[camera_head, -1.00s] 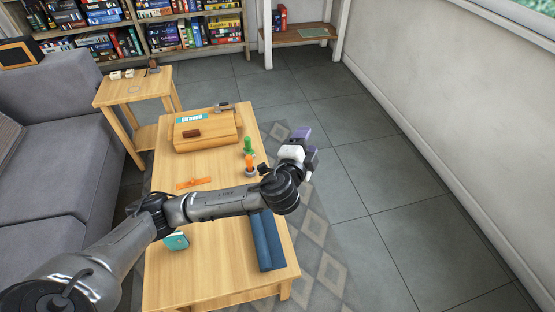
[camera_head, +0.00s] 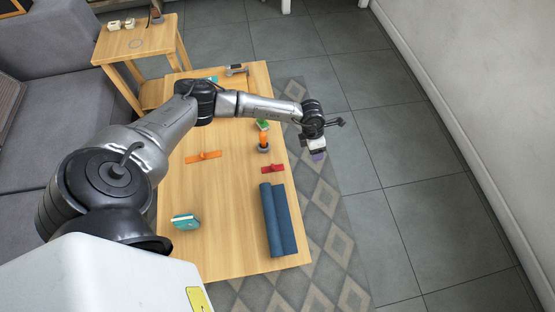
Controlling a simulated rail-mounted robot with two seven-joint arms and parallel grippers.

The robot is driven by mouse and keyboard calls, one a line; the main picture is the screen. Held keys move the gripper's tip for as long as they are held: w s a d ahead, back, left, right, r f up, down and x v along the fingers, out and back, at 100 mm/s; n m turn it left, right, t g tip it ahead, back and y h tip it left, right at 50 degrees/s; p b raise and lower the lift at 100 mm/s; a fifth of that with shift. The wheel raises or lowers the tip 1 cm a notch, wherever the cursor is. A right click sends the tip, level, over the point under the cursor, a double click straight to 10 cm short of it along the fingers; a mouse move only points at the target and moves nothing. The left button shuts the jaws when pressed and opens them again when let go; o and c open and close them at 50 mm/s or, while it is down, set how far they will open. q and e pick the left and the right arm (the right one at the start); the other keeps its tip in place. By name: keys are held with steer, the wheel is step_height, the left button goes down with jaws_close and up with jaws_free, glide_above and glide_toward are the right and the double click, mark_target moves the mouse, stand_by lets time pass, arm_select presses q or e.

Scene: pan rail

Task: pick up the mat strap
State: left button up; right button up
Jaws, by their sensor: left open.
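A blue rolled mat (camera_head: 278,220) lies lengthwise near the right edge of the wooden coffee table (camera_head: 220,238). Two strap-like pieces lie on the table: an orange one (camera_head: 203,157) left of the middle and a small red one (camera_head: 272,169) just beyond the mat. I cannot tell for sure which is the mat strap. My left gripper (camera_head: 318,155) is open and points down, with purple fingertips, past the table's right edge and beyond the red piece. It touches nothing that I can see. My right gripper is not in view.
An orange-topped item (camera_head: 264,141) and a green one (camera_head: 263,125) stand close to the red piece. A teal item (camera_head: 186,222) sits at the table's left. A grey sofa (camera_head: 22,185) and side table (camera_head: 136,42) are left; the floor (camera_head: 390,150) right is clear.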

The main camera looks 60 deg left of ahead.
arm_select(q)
steer(key=s+a+g+y, duration=0.4)
steer(key=s, duration=0.3)
steer(key=g+b, duration=0.1)
steer(key=b, duration=0.1)
glide_above(273, 166)
steer(key=w, duration=0.2)
steer(key=f, duration=0.7)
steer(key=shift+w+d+f, duration=0.15)
steer(key=shift+d, duration=0.2)
steer(key=shift+b+x, duration=0.75)
steer(key=shift+x, duration=1.9)
steer(key=shift+c, duration=0.2)
steer(key=shift+c, duration=0.7)
steer(key=c, duration=0.7)
steer(key=shift+c, duration=0.5)
